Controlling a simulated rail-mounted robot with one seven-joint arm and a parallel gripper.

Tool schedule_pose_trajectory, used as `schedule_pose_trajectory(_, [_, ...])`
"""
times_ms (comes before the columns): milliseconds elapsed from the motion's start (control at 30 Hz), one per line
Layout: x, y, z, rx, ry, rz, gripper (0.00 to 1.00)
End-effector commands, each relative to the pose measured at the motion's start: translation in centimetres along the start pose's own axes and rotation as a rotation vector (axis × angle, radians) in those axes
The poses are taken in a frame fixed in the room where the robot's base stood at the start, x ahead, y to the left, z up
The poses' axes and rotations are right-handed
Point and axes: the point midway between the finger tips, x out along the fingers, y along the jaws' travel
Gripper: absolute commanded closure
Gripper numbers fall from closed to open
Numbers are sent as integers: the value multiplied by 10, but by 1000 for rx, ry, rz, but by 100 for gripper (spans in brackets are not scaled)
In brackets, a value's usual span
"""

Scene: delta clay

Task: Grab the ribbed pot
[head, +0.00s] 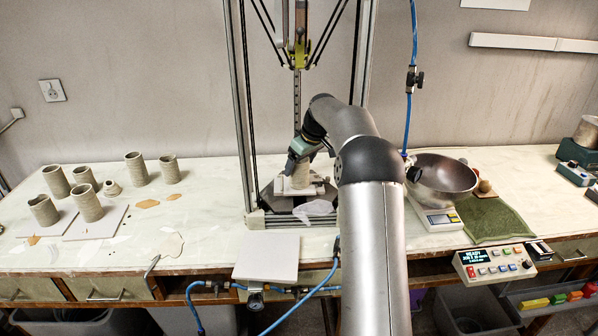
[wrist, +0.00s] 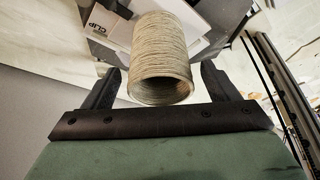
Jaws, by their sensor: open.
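A ribbed, grey-beige clay pot (head: 300,177) stands on the plate of the frame machine in the middle of the bench. My gripper (head: 299,158) is at this pot, and my arm partly covers the area. In the wrist view the ribbed pot (wrist: 162,55) shows its round open mouth and fine horizontal ridges. It lies between the two black fingers of my gripper (wrist: 162,72), which are open with a visible gap on each side. I see no finger touching the pot.
Several other clay pots (head: 87,203) stand on boards at the left. The machine's uprights (head: 243,110) rise beside my arm. A metal bowl (head: 441,178) sits on a scale at the right, near a green mat (head: 492,218). A pale square board (head: 267,256) lies at the front edge.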

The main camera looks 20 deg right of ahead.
Motion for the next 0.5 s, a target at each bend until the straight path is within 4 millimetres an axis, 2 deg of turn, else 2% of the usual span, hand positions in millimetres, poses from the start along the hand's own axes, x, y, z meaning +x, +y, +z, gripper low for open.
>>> schedule_pose_trajectory(133, [14,0,0,0,0,1,19])
schedule_pose_trajectory(367, [17,0,0,0,1,2,19])
schedule_pose_trajectory(400, [17,0,0,0,1,2,25])
schedule_pose_trajectory(500, [17,0,0,0,1,2,52])
